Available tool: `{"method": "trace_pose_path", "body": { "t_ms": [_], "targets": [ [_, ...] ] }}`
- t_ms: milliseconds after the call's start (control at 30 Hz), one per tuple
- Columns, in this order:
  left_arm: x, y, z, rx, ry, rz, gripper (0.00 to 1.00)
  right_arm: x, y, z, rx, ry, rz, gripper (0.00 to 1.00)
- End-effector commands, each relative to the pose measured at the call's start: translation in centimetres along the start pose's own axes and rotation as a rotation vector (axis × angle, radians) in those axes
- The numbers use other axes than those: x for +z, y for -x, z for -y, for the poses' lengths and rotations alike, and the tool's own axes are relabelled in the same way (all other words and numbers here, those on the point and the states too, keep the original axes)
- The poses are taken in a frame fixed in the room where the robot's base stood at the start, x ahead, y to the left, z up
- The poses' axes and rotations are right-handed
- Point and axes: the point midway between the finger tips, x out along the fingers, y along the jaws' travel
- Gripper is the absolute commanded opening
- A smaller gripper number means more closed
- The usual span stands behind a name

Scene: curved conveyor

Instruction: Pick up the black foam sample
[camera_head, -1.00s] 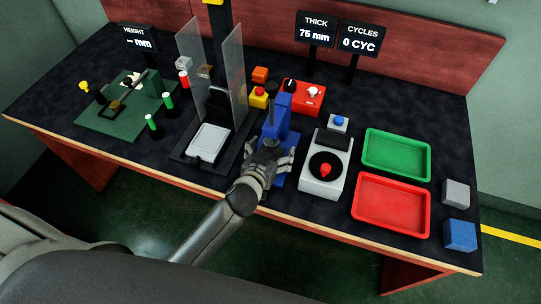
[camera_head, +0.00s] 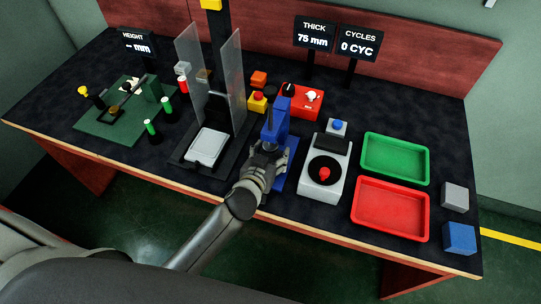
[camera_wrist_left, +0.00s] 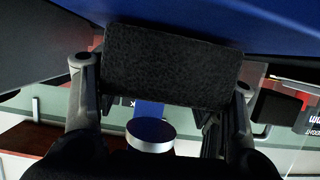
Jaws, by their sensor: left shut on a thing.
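In the left wrist view a black foam sample (camera_wrist_left: 170,65) fills the space between the two fingers of my left gripper (camera_wrist_left: 160,100), which is shut on it. In the head view my left gripper (camera_head: 268,158) is at the front of the blue stand (camera_head: 276,122), close to its base. The foam is hidden there by the gripper and the stand. In the left wrist view a round silver-rimmed disc (camera_wrist_left: 150,135) shows near the foam, with blue surface beyond. My right gripper is not in view.
A grey device with a red knob (camera_head: 324,172) stands right of the blue stand. Green (camera_head: 395,136) and red (camera_head: 368,215) trays lie further right, beside grey (camera_head: 455,195) and blue (camera_head: 459,236) blocks. Clear upright panels (camera_head: 235,75) stand to the left.

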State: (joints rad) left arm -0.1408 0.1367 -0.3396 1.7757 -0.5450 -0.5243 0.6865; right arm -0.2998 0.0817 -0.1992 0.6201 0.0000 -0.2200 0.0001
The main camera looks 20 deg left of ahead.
Motion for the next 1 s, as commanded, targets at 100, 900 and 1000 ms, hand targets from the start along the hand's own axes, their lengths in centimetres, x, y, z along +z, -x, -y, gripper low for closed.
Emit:
{"method": "trace_pose_path", "body": {
  "t_ms": [100,900,1000],
  "targets": [
    [-1.0,0.3,0.0,0.0,0.001,-0.003,0.53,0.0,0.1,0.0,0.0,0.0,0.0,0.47],
    [1.8,11.7,0.0,0.0,0.003,0.004,0.53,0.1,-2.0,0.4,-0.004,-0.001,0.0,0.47],
    [2.5,13.5,0.0,-0.001,0.001,0.004,0.53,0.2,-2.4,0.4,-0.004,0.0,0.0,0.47]
  ]
}}
